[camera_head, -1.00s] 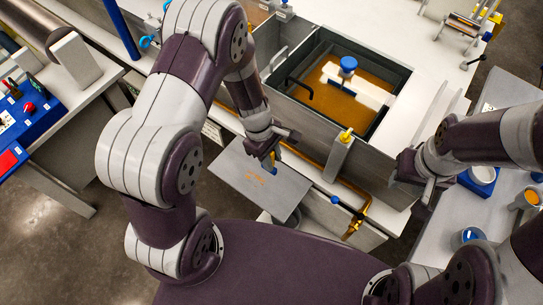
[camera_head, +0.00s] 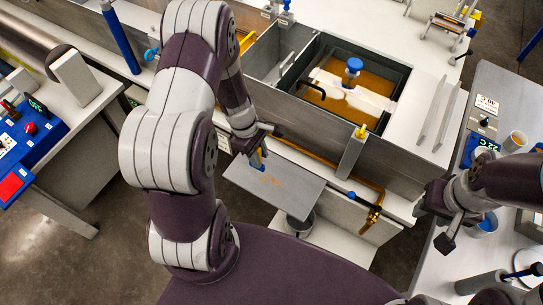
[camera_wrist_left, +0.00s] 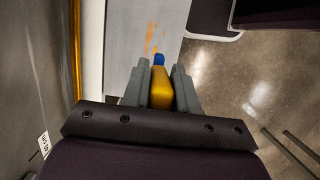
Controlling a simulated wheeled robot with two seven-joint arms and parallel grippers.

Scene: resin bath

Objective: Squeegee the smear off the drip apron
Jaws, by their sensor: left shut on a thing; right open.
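The drip apron (camera_head: 300,191) is a grey plate on the front of the bath, in the middle of the head view; it also shows in the left wrist view (camera_wrist_left: 122,60). An orange smear (camera_head: 270,179) lies on it, seen as streaks (camera_wrist_left: 150,38) in the wrist view. My left gripper (camera_head: 260,155) is shut on the squeegee's yellow handle (camera_wrist_left: 161,88). The squeegee's blue end (camera_wrist_left: 158,60) points at the apron beside the smear; I cannot tell if it touches. My right gripper (camera_head: 447,222) is open and empty, right of the apron.
The resin bath (camera_head: 322,118) with amber liquid and a blue-knobbed white bar stands behind the apron. A brass tap (camera_head: 374,212) sits right of the apron. A side table (camera_head: 458,262) at right holds cups. A blue control box (camera_head: 30,135) stands at left.

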